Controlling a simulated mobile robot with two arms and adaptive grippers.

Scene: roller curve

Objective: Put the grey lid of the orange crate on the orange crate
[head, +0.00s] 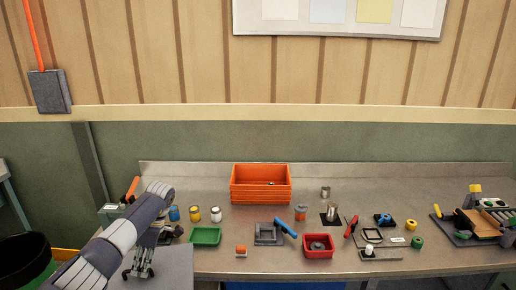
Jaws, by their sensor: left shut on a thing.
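The orange crate (261,193) stands upright at the back middle of the workbench. It is open at the top, and a small object shows inside it. The grey lid (172,269) is a flat grey panel at the bench's front edge, lower left. My left gripper (139,273) is shut on the lid at its left side. The lid is well to the left and front of the crate, apart from it. Part of the lid is cut off by the bottom of the picture. My right gripper is not in view.
A green tray (205,235), several small cans, a grey clamp block (267,233) and a red bin (318,246) stand between the lid and the crate or near it. A fixture (485,222) stands far right. Bare bench lies behind and beside the crate.

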